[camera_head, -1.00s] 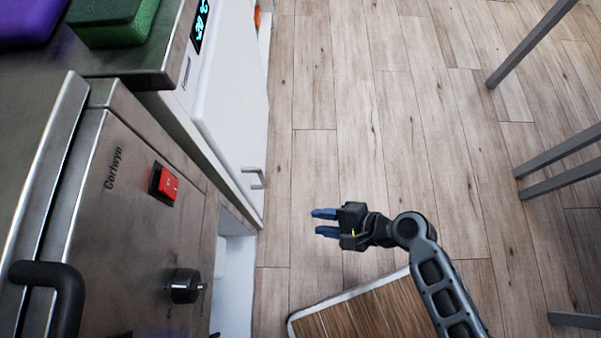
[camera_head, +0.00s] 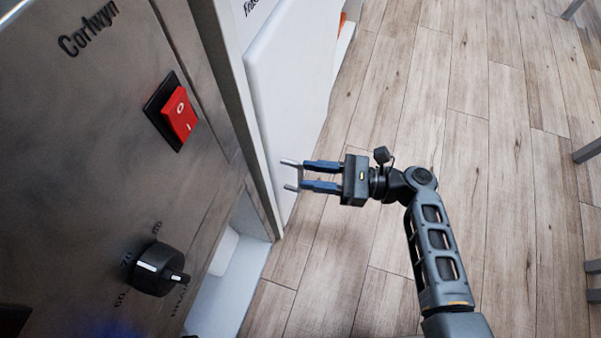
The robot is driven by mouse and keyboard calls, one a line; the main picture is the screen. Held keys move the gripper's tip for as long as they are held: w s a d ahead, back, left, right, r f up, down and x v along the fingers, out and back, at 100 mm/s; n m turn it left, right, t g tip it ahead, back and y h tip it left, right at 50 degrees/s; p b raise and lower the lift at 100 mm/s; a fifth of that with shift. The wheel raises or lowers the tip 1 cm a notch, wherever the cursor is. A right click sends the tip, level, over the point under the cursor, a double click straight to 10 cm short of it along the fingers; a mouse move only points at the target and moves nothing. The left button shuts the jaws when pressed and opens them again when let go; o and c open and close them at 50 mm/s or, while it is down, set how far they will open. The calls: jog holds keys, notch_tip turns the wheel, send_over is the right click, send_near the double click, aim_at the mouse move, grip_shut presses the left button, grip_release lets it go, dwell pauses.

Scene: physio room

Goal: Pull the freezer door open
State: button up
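The white freezer door (camera_head: 290,85) stands beside the steel appliance and looks shut. Nothing is seen held.
A steel appliance (camera_head: 95,150) marked Corlwyn fills the left, with a red switch (camera_head: 180,112) and a black knob (camera_head: 158,268). Wooden floor (camera_head: 430,110) is clear in front of the door. Grey metal legs (camera_head: 587,150) show at the right edge.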

aim_at(300, 174)
jog(key=shift+w+a+b, duration=0.15)
jog(key=shift+a, duration=0.65)
jog(key=shift+w+a+b, duration=0.1)
jog(key=shift+a+b, duration=0.05)
jog(key=shift+a, duration=0.6)
